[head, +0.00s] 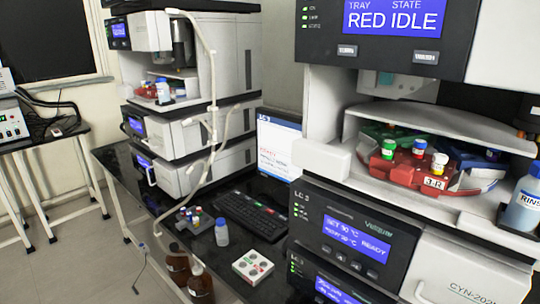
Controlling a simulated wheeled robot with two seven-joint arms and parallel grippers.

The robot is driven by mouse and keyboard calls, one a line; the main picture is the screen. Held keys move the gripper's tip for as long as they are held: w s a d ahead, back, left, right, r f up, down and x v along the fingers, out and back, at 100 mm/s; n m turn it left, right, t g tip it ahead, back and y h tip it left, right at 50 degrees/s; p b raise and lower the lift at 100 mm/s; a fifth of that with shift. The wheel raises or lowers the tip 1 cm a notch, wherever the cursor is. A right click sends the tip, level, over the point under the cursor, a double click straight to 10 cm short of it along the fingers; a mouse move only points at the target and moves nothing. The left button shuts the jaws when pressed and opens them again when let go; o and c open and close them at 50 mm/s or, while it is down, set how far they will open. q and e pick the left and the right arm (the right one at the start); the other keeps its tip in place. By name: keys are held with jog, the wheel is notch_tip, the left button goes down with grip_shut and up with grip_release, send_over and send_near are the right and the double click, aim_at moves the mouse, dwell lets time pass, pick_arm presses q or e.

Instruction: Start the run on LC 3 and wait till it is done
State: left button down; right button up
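The LC 3 stack fills the right side of the head view. Its top module display (392,18) reads TRAY RED, STATE IDLE. The column oven display (357,236), in a module labelled LC 3, shows a set temperature and READY. A monitor (280,148) headed LC-3 stands left of the stack, its smaller text too small to read. A keyboard (252,214) lies before it. A white box with red and green buttons (253,266) lies on the bench. Neither gripper is in view.
Another instrument stack (180,130) stands at the back left with tubing hanging down its front. A RINSE bottle (524,200) is far right.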

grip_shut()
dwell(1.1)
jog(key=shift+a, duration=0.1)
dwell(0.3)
